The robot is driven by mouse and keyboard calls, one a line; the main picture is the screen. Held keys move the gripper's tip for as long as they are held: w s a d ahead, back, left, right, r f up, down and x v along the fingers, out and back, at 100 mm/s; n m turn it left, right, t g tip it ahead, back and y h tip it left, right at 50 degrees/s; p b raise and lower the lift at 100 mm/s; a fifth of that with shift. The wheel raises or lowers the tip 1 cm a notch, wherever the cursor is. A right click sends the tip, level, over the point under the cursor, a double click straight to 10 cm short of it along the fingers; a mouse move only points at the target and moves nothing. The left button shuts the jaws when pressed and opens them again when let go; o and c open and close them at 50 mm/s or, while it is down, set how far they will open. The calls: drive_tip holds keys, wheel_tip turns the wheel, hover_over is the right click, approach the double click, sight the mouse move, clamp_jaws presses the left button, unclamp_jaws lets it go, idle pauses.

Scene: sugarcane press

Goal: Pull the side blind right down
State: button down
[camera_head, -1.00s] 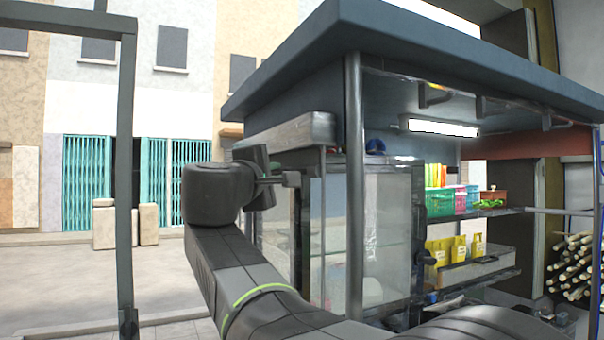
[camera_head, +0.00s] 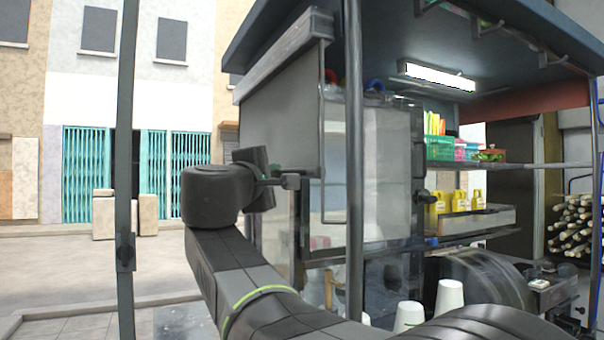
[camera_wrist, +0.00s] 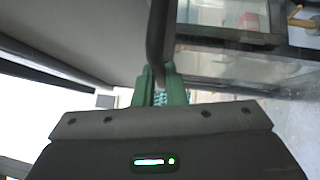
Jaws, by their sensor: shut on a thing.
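The side blind (camera_head: 285,120) is a grey sheet hanging from a long housing (camera_head: 283,56) under the stall roof, on the stall's left side. It covers the upper part of that side, and its lower edge is level with my gripper (camera_head: 291,182). The side below is open. In the wrist view my gripper's green fingers (camera_wrist: 161,84) are shut at the lower end of a dark bar (camera_wrist: 157,40), beside a smooth grey surface. The exact grip on the blind's edge is partly hidden by the gripper body.
A roof post (camera_head: 354,200) stands just right of my gripper, with a glass cabinet (camera_head: 385,170) behind it. White cups (camera_head: 449,297) stand on the counter at lower right. A thin grey post (camera_head: 125,200) stands at left. Pavement on the left is open.

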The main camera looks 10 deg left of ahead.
wheel_tip(320, 180, down, 6)
drive_tip(key=b, duration=0.3)
drive_tip(key=shift+w+r+b, duration=0.1)
drive_tip(key=shift+r+b, duration=0.1)
drive_tip(key=shift+b, duration=0.1)
drive_tip(key=shift+f, duration=0.1)
drive_tip(key=c, duration=1.5)
unclamp_jaws()
drive_tip(key=v, duration=1.4)
